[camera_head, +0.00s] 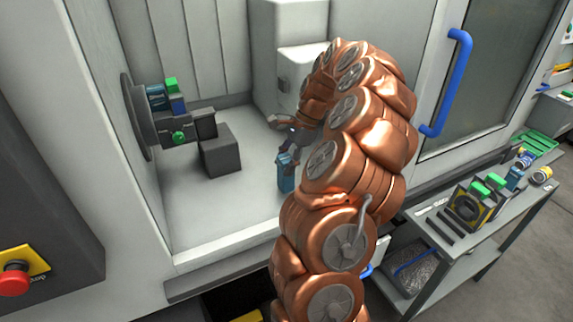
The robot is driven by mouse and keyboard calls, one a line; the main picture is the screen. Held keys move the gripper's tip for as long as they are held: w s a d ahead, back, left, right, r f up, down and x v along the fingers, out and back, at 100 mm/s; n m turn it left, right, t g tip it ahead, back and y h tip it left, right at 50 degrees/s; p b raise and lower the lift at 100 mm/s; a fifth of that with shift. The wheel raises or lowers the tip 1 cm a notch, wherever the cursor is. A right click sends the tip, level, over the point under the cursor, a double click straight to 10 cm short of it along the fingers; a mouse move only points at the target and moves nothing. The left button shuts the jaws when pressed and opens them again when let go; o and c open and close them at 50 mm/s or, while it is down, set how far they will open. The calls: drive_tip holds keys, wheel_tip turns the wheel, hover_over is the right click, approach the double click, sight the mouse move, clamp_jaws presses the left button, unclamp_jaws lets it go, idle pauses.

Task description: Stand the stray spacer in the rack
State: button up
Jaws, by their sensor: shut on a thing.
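My gripper (290,148) is inside the machine's open bay, partly hidden behind my copper-coloured arm. It is shut on a small blue piece (286,176), which hangs below the fingers, above the bay floor. I cannot tell for certain that this piece is the stray spacer. On the cart at the right, a dark stand with yellow edges and green-topped pieces (468,205) stands near a small blue piece (515,178). I cannot tell which of these is the rack.
A round chuck (140,117) with blue and green parts sits on the bay's left wall, with a dark grey block (220,150) beside it. The door has a blue handle (459,65). The cart (490,235) also holds a green tray (540,143). A red stop button (14,278) is at lower left.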

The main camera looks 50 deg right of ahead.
drive_tip(key=shift+r+p, duration=0.55)
drive_tip(key=shift+r, duration=1.6)
drive_tip(key=shift+s, duration=0.1)
